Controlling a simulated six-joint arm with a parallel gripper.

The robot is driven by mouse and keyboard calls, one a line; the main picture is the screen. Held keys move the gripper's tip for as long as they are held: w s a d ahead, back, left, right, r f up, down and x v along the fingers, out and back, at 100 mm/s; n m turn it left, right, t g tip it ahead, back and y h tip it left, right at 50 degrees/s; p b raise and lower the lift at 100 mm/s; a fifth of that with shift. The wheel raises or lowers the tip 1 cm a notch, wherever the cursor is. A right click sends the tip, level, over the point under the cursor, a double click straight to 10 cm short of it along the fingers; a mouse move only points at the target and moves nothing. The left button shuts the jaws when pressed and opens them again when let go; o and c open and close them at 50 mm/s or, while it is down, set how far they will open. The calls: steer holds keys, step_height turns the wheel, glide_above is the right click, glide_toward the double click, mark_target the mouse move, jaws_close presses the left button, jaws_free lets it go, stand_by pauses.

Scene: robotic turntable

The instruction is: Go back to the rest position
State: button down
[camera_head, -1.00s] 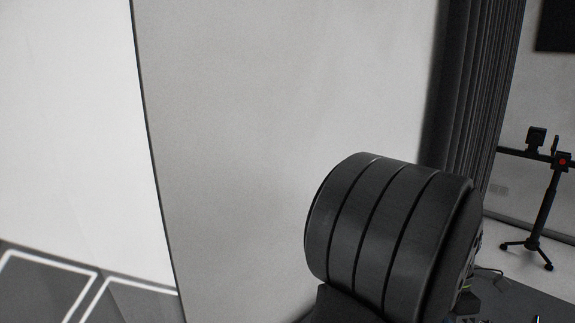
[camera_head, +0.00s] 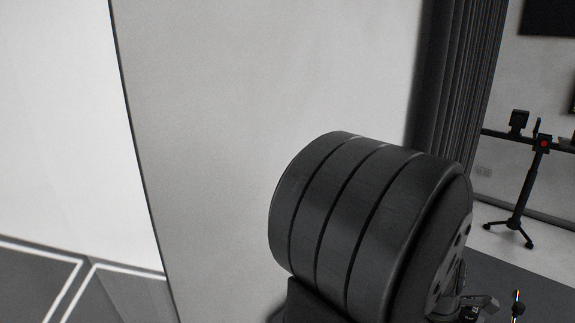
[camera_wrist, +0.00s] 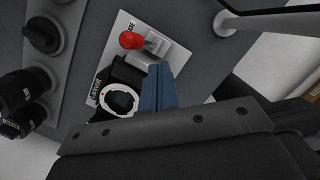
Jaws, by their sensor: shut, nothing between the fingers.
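My gripper (camera_wrist: 160,72) shows in the wrist view as blue-grey fingers pressed together, shut and empty. It appears over a white plate (camera_wrist: 178,58) on a grey surface. Close to its left in the picture is a black camera body (camera_wrist: 100,80) with an open round lens mount. A small red-topped part (camera_wrist: 130,40) is on the plate just above the fingertips. I cannot tell the height of the fingers over these things. In the head view, a large black ribbed joint of my arm fills the lower right, and my gripper cannot be made out there.
Black lenses or knobs (camera_wrist: 43,35) stand at the left of the wrist view. A pale curved bar (camera_wrist: 265,18) is at the upper right. In the head view, a tripod stand (camera_head: 522,190) stands by a dark curtain (camera_head: 455,80). A pale wall panel (camera_head: 250,70) is behind my arm.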

steer(key=s+a+t+h, duration=0.1)
steer(key=s+a+f+t+h, duration=0.1)
steer(key=shift+s+f+h, duration=0.15)
steer(key=shift+s+h, duration=0.1)
steer(key=shift+h, duration=0.15)
steer(key=shift+a+f+t+h, duration=0.15)
steer(key=shift+a+t+h, duration=0.2)
steer(key=shift+t, duration=0.25)
steer(key=shift+w+a, duration=0.1)
steer(key=shift+a, duration=0.2)
steer(key=shift+a+f, duration=0.25)
steer(key=shift+a, duration=0.5)
steer(key=shift+a+f, duration=0.25)
steer(key=shift+a, duration=0.5)
steer(key=shift+a+r, duration=0.1)
steer(key=shift+a, duration=0.3)
steer(key=shift+v, duration=0.9)
